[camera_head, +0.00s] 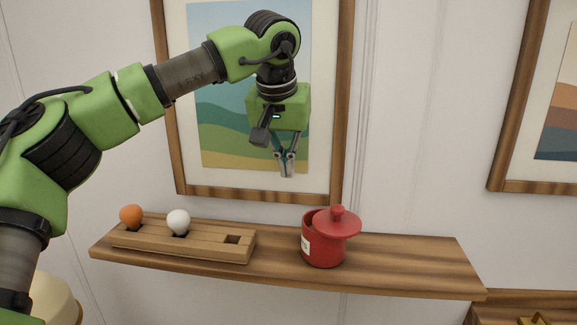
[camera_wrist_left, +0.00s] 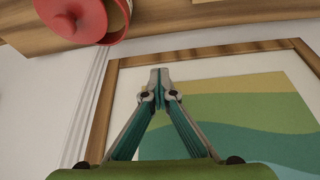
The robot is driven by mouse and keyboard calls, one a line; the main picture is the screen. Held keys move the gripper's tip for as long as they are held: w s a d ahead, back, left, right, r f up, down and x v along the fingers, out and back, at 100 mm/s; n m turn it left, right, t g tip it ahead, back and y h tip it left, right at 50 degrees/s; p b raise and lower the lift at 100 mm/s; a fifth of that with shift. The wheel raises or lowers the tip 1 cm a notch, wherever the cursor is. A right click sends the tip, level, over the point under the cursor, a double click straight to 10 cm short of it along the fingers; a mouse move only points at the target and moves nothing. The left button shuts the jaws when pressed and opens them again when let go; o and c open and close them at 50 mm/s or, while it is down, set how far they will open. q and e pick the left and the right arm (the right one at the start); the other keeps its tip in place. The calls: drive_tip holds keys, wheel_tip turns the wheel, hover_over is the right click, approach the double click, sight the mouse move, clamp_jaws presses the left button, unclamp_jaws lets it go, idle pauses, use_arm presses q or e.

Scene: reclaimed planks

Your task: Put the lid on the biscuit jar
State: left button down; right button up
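The red biscuit jar (camera_head: 322,252) stands upright on the wooden shelf, with a pale label on its left side. The red lid (camera_head: 338,224), with a round knob, rests on the jar off-centre to the right, leaving part of the opening bare at the left. In the left wrist view the lid (camera_wrist_left: 72,14) covers part of the jar (camera_wrist_left: 119,22) at the top left. My left gripper (camera_head: 287,171) points down above the shelf, up and left of the jar, touching nothing. Its fingertips (camera_wrist_left: 160,76) meet with nothing between them. My right gripper is not in view.
A wooden holder (camera_head: 205,246) with an orange ball (camera_head: 131,216), a white ball (camera_head: 178,222) and an empty square hole stands left of the jar. The shelf (camera_head: 420,268) is clear right of the jar. A framed picture (camera_head: 342,100) hangs behind my left gripper.

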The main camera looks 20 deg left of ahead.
use_arm(q)
drive_tip(key=shift+w+a+r, duration=0.1)
drive_tip(key=shift+w+a, duration=0.25)
drive_tip(key=shift+a, duration=0.25)
drive_tip(key=shift+w+a, duration=0.3)
drive_tip(key=shift+a, duration=0.35)
drive_tip(key=shift+w+a+r, duration=0.1)
drive_tip(key=shift+w+a, duration=0.25)
drive_tip(key=shift+a, duration=0.25)
idle(0.9)
drive_tip(key=c, duration=1.9)
unclamp_jaws()
drive_tip(key=shift+r, duration=3.5)
clamp_jaws()
